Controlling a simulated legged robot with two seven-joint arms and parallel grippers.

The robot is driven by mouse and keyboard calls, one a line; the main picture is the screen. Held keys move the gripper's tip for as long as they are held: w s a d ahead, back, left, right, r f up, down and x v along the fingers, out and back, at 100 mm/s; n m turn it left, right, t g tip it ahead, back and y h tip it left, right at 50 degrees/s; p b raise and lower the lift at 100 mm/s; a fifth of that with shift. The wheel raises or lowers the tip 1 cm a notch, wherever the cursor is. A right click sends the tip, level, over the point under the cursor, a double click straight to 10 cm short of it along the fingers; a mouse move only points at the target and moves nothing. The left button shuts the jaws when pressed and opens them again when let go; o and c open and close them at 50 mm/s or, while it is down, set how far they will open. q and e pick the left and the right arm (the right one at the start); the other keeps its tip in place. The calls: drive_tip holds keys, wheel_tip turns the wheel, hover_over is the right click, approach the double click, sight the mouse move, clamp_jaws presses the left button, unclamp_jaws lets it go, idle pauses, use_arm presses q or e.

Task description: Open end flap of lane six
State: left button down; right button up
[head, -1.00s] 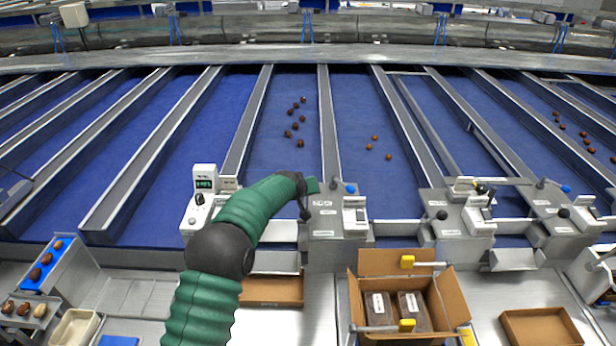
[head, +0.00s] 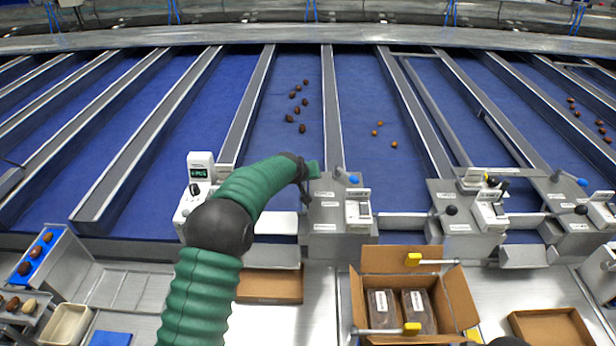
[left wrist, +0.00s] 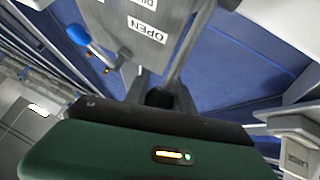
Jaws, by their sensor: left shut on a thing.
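My left gripper (head: 304,184) reaches from the lower left to the steel control block (head: 324,212) at the end of a blue lane (head: 272,150). In the left wrist view its black fingers (left wrist: 162,98) are shut on the dark knob at the end of a steel lever (left wrist: 190,48). A plate labelled OPEN (left wrist: 145,30) is beside the lever. In the head view the gripper and wrist hide the knob. A pale strip (head: 277,223) crosses the lane end left of the block; I cannot tell whether it is the flap.
Several dates (head: 302,128) lie on this lane. A blue knob (head: 353,179) stands on the block's right. A scale-like unit (head: 200,165) is left of my forearm.

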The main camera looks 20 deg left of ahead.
use_arm(q)
drive_tip(key=shift+s+d+f, duration=0.1)
drive_tip(key=shift+s+f, duration=0.25)
drive_tip(key=shift+f, duration=0.35)
drive_tip(key=c, duration=1.3)
unclamp_jaws()
drive_tip(key=shift+o, duration=1)
drive_tip(key=shift+r, duration=0.3)
drive_tip(key=shift+r, duration=0.15)
drive_tip(key=shift+s+r, duration=0.2)
drive_tip(key=shift+r, duration=0.1)
drive_tip(key=b+v, duration=0.3)
drive_tip(key=v, duration=1.2)
drive_tip(key=shift+s+r, duration=0.25)
drive_tip(key=shift+r, duration=0.05)
